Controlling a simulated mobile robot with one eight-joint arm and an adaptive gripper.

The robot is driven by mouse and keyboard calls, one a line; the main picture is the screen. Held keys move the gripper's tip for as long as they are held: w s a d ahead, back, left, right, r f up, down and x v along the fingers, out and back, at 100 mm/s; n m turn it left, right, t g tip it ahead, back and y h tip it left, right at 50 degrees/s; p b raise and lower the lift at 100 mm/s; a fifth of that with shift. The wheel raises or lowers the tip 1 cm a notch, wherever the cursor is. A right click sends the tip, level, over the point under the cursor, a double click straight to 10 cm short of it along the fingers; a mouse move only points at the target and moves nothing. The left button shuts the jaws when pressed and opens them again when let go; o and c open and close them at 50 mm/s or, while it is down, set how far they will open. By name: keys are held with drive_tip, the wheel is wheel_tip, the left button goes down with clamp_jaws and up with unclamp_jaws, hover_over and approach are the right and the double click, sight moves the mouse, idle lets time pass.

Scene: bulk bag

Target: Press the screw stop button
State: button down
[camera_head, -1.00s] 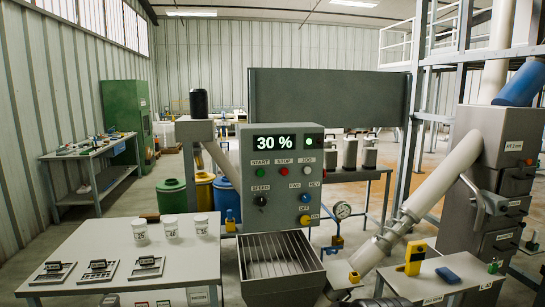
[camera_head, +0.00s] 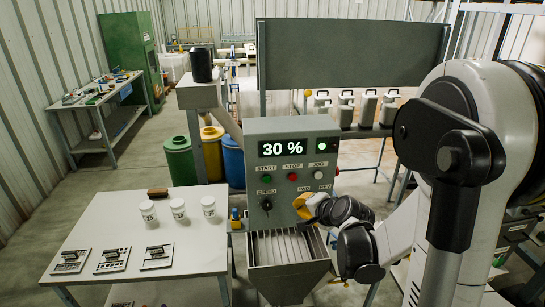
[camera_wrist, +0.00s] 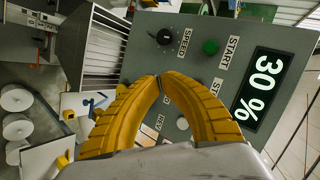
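The grey control panel (camera_head: 290,152) shows "30 %" on its display, with a green lamp lit beside it. The red STOP button (camera_head: 292,177) sits between the green START button (camera_head: 267,179) and the pale JOG button (camera_head: 318,174). My gripper (camera_head: 300,204) is in front of the lower panel, below the STOP button in this view. In the wrist view its yellow fingers (camera_wrist: 160,80) meet at the tips, with nothing visible between them. There the fingers hide the STOP button and part of its label.
The black SPEED knob (camera_head: 266,203) is on the panel left of my gripper. A metal hopper (camera_head: 285,272) is below. A table (camera_head: 105,215) with white jars and small metal plates stands at left. My arm covers much of the right side.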

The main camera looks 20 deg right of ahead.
sight(293, 177)
drive_tip(key=shift+w+d+r, duration=0.15)
drive_tip(key=shift+w+d, duration=0.05)
drive_tip(key=shift+w, duration=0.15)
drive_tip(key=shift+s, duration=0.15)
drive_tip(key=shift+w+d+p, duration=0.1)
drive_tip(key=shift+w+d, duration=0.3)
drive_tip(key=shift+w, duration=1.05)
drive_tip(key=shift+w+d+p, duration=0.15)
drive_tip(key=shift+w+d, duration=0.25)
drive_tip(key=shift+w, duration=1.05)
drive_tip(key=shift+w+d+p, duration=0.1)
drive_tip(key=shift+w+d, duration=0.3)
drive_tip(key=shift+w, duration=1.05)
drive_tip(key=shift+w, duration=0.15)
drive_tip(key=shift+w+d, duration=0.1)
drive_tip(key=shift+w, duration=0.15)
